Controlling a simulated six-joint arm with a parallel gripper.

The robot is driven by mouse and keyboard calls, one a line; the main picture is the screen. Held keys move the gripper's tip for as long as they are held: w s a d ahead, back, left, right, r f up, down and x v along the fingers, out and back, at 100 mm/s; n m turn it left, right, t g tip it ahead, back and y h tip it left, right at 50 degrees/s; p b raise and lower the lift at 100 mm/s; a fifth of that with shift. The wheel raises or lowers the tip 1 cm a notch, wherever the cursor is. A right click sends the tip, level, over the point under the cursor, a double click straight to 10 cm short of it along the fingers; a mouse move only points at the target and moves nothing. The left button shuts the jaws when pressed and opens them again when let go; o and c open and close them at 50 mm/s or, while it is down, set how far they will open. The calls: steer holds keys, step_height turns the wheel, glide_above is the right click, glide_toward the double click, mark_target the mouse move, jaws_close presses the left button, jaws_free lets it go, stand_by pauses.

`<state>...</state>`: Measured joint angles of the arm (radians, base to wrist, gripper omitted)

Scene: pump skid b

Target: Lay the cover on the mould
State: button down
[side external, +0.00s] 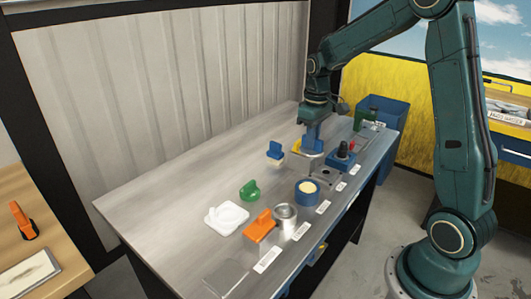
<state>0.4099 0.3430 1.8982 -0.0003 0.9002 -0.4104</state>
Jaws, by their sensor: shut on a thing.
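My gripper (312,142) is over the far half of the steel table, pointing down. It is shut on a blue piece (313,150), low over the tabletop; whether the piece touches anything below is not clear. This piece may be the cover, but its shape is mostly hidden by the gripper. A yellow piece (296,146) shows just left of the gripper, partly hidden. I cannot tell for certain which thing is the mould. A white square block with a round top (227,217) lies at the near left, well apart from the gripper.
A blue box with a black knob (343,156) is close right of the gripper. The table's left side is clear.

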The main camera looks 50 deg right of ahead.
steer(key=shift+f, duration=5.55)
steer(key=shift+f, duration=0.85)
steer(key=c, duration=0.8)
jaws_free()
steer(key=shift+o, duration=0.2)
steer(key=shift+r, duration=0.15)
